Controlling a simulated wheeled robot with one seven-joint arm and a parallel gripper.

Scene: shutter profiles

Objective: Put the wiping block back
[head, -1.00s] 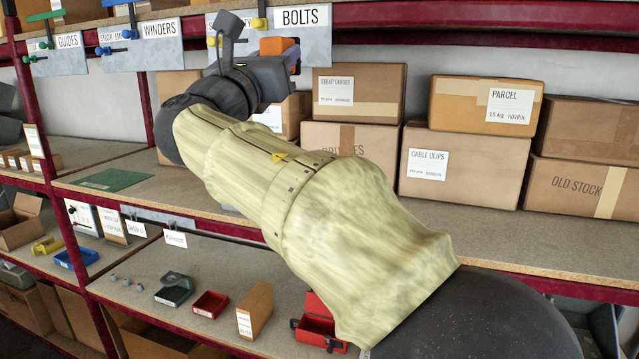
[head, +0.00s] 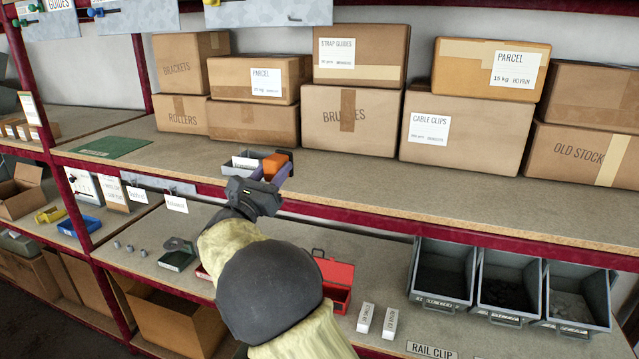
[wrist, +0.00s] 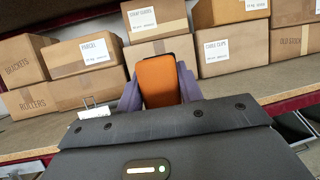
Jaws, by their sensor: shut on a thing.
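The orange wiping block (head: 273,164) is in my gripper (head: 270,175), near the front edge of the middle shelf. In the wrist view the orange block (wrist: 157,82) stands upright between the two purple-grey fingers of my gripper (wrist: 158,84), which are shut on it. A dark low shape (head: 286,154) shows right behind the block, partly hidden. I cannot tell whether the block touches the shelf.
Cardboard boxes (head: 350,118) line the back of the middle shelf (head: 400,195); its front strip is mostly clear, with a green mat (head: 108,147) at left. Below are grey bins (head: 443,272), a red box (head: 335,280) and small white boxes (head: 366,317). Sign panels hang above.

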